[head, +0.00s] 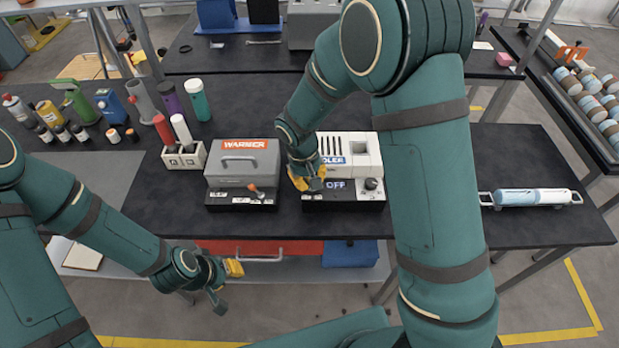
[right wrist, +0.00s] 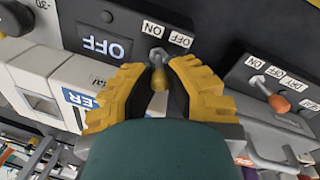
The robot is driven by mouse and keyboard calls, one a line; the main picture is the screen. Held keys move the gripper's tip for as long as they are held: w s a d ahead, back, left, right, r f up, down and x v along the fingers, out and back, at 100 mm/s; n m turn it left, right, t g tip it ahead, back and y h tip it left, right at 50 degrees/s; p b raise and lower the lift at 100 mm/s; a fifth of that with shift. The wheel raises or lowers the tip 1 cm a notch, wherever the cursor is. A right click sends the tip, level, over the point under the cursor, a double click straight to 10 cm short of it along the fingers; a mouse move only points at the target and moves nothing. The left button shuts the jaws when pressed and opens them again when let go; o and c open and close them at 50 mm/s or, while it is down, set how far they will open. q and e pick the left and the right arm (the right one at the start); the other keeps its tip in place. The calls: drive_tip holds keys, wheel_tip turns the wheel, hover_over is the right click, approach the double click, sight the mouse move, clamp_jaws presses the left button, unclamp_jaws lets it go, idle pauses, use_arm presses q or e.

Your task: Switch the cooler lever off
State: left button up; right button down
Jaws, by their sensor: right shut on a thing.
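The cooler (head: 365,150) is a white box on a black base on the dark bench, with its label partly hidden by my right arm. Its small display (head: 336,185) reads OFF; it also shows, inverted, in the right wrist view (right wrist: 103,42). My right gripper (head: 312,184) is at the left of the cooler's front. In the right wrist view, its yellow fingers (right wrist: 158,75) are closed around the cooler lever (right wrist: 157,58), beside the ON and OFF labels. The lever's exact position is hard to tell. My left gripper (head: 229,287) hangs open and empty before the bench.
The grey warmer (head: 243,160) stands left of the cooler, with its own orange-tipped lever (head: 256,190). A holder (head: 184,158) with bottles and several other bottles stand further left.

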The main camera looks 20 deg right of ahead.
drive_tip(key=shift+w+a+f+g+h, duration=0.1)
drive_tip(key=shift+a+f+g+h, duration=0.15)
drive_tip(key=shift+h, duration=0.6)
drive_tip(key=shift+w+a+g+h, duration=0.15)
drive_tip(key=shift+a+h, duration=0.2)
drive_tip(key=shift+h, duration=0.5)
drive_tip(key=shift+s, duration=0.1)
drive_tip(key=c, duration=0.9)
unclamp_jaws()
drive_tip(key=shift+c, duration=0.2)
drive_tip(key=v, duration=1.2)
